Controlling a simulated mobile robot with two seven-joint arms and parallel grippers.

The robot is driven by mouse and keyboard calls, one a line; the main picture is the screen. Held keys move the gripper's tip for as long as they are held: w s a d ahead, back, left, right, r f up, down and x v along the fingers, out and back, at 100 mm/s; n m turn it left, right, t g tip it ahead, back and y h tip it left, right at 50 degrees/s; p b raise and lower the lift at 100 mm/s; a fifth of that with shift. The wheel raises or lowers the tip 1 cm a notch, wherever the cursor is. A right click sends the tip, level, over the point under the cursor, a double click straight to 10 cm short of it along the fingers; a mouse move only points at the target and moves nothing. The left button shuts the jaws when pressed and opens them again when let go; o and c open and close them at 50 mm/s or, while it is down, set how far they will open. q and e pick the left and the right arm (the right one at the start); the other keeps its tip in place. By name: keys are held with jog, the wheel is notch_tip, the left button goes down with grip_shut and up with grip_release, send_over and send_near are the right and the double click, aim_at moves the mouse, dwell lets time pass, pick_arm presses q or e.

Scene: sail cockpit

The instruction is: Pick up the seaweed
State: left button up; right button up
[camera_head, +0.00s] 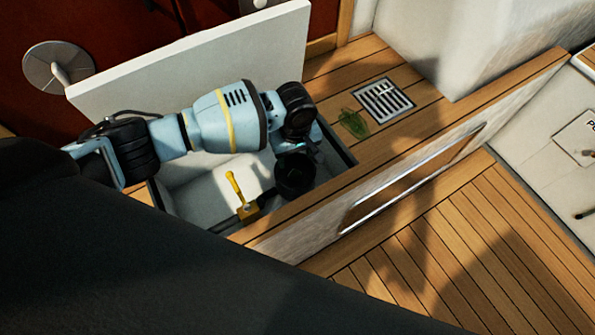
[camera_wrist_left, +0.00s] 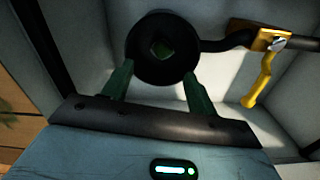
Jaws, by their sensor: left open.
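A flat, leafy green piece that looks like seaweed (camera_head: 353,122) lies on the wooden deck beside a metal drain grate. In the left wrist view, a small green lump (camera_wrist_left: 162,48) sits inside a round black cup (camera_wrist_left: 136,52); I cannot tell for sure whether it is also seaweed. The black cup (camera_head: 295,178) stands in the open locker in the head view. In the head view my wrist hides the fingers. My right gripper is not visible.
The locker's white lid (camera_head: 200,55) stands raised behind my left arm. A yellow valve handle (camera_head: 236,188) rises in the locker; a black pipe joins it to the cup (camera_wrist_left: 225,43). The drain grate (camera_head: 383,100) and the locker's wooden rim lie to the right.

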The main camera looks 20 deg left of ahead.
aim_at(295, 173)
pick_arm(q)
jog(key=shift+s+f+b, duration=0.1)
jog(key=shift+f+b, duration=0.5)
jog(key=shift+f, duration=0.9)
jog(key=f+b, duration=0.1)
jog(key=f, duration=0.2)
jog(key=shift+s+f+b, duration=0.2)
jog(key=shift+f+b, duration=0.1)
jog(key=shift+b, duration=0.1)
jog(key=shift+f, duration=0.55)
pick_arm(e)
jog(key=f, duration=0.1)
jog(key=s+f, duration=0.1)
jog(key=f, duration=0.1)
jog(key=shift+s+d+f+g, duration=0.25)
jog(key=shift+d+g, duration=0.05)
pick_arm(q)
jog(key=c, duration=1.1)
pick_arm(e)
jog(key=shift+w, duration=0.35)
pick_arm(q)
jog(key=shift+o, duration=0.2)
